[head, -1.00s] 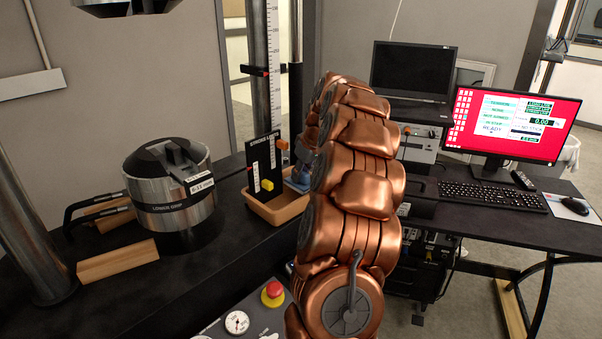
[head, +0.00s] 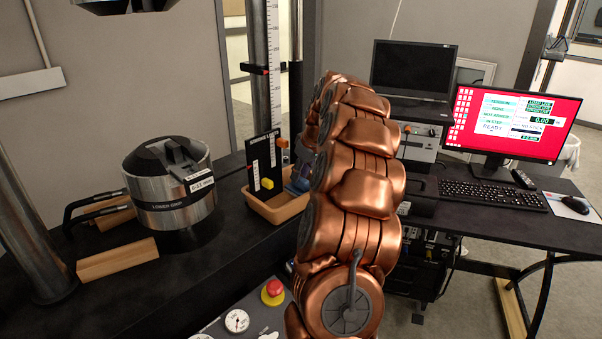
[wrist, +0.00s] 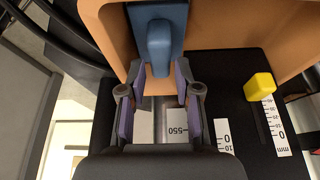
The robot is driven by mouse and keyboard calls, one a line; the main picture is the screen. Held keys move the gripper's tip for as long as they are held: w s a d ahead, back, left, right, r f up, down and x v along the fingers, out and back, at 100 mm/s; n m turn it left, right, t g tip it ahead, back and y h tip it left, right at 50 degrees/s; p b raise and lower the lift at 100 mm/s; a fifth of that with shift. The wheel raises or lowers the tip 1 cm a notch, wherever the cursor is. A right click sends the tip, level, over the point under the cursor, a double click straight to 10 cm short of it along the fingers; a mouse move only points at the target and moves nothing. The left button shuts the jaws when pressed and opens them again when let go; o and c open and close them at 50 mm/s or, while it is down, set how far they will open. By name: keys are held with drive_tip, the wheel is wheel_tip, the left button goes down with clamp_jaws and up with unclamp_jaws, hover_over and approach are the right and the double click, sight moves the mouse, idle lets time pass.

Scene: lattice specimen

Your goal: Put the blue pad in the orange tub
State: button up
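The orange tub (head: 262,211) stands on the dark bench beside the black scale panel in the head view. It fills the top of the wrist view (wrist: 225,28). The blue pad (wrist: 160,42), a flat plate with a raised grip, shows within the tub's outline in the wrist view. A small blue part shows at the tub's right side in the head view, partly hidden by my arm. My gripper (wrist: 160,80) is open in the wrist view, its fingers either side of the pad's grip with visible gaps. I cannot tell whether the pad rests on the tub's floor.
A black panel (head: 264,163) with a yellow slider (wrist: 258,87) and white scales stands close to the tub. A metal cylinder marked lower grip (head: 170,190), a wooden block (head: 117,261) and a red button (head: 273,287) are on the left. A monitor and keyboard are on the right.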

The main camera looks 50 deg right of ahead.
drive_tip(key=b+v, duration=0.2)
drive_tip(key=v, duration=1)
drive_tip(key=shift+r+b, duration=0.3)
drive_tip(key=shift+r, duration=0.05)
drive_tip(key=shift+w+a, duration=0.1)
drive_tip(key=a+f+n+g+y, duration=0.2)
drive_tip(key=a, duration=2)
drive_tip(key=s+a+f+g, duration=0.1)
drive_tip(key=s+a+f, duration=0.15)
drive_tip(key=a, duration=0.35)
drive_tip(key=s+a+f+g, duration=0.1)
drive_tip(key=s+a+f, duration=0.1)
drive_tip(key=s+a, duration=0.3)
drive_tip(key=s+a+f, duration=0.3)
drive_tip(key=s, duration=0.3)
drive_tip(key=s+a+f+g+h, duration=0.1)
drive_tip(key=s+a+f, duration=0.2)
drive_tip(key=s, duration=0.4)
drive_tip(key=s+a+f+m+g, duration=0.1)
drive_tip(key=s+a+f, duration=0.3)
drive_tip(key=s, duration=0.3)
drive_tip(key=shift+f+h, duration=0.3)
drive_tip(key=shift+f, duration=0.3)
